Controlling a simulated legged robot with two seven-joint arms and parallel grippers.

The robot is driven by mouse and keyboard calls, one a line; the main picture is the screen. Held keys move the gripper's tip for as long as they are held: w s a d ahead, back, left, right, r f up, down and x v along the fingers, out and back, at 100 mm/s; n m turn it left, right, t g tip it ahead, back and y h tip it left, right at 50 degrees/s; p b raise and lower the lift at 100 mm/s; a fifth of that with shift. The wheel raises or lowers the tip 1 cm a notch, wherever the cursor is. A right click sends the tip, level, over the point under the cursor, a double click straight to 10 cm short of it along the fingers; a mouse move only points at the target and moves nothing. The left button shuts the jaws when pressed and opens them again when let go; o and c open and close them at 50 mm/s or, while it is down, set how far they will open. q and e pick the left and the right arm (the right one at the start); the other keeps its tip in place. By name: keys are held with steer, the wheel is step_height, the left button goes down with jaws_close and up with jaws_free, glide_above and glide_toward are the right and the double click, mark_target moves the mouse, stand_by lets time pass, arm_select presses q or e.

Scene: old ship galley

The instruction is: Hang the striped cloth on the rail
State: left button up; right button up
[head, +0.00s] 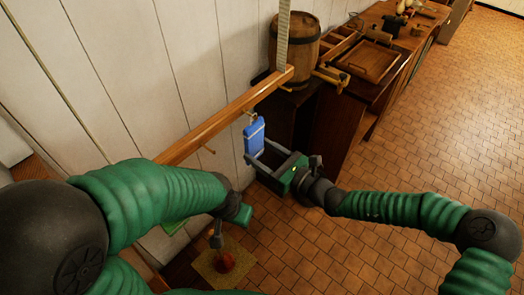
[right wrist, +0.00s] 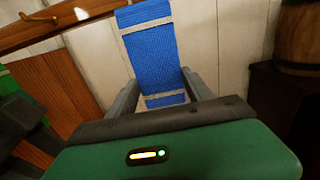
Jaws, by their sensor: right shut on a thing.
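The striped cloth (head: 254,135) is blue with pale bands. My right gripper (head: 256,150) is shut on it, with a finger at each side. The wooden rail (head: 213,124) runs along the pale plank wall and carries brass hooks. The cloth's top is close below a hook (head: 250,113) near the rail's far end; I cannot tell whether they touch. In the right wrist view the cloth (right wrist: 150,45) extends up from between the fingers, in front of the rail (right wrist: 40,25). My left gripper (head: 217,238) is low near the wall, its jaws unclear.
A barrel (head: 297,40) stands past the rail's far end, beside a wooden counter (head: 362,92) with a wooden tray (head: 370,58). A red thing (head: 223,262) lies on a yellowish patch (head: 240,270) below my left arm. The tiled floor (head: 440,130) is open at the right.

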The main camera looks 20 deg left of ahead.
stand_by(0.3)
steer(key=o, duration=1.5)
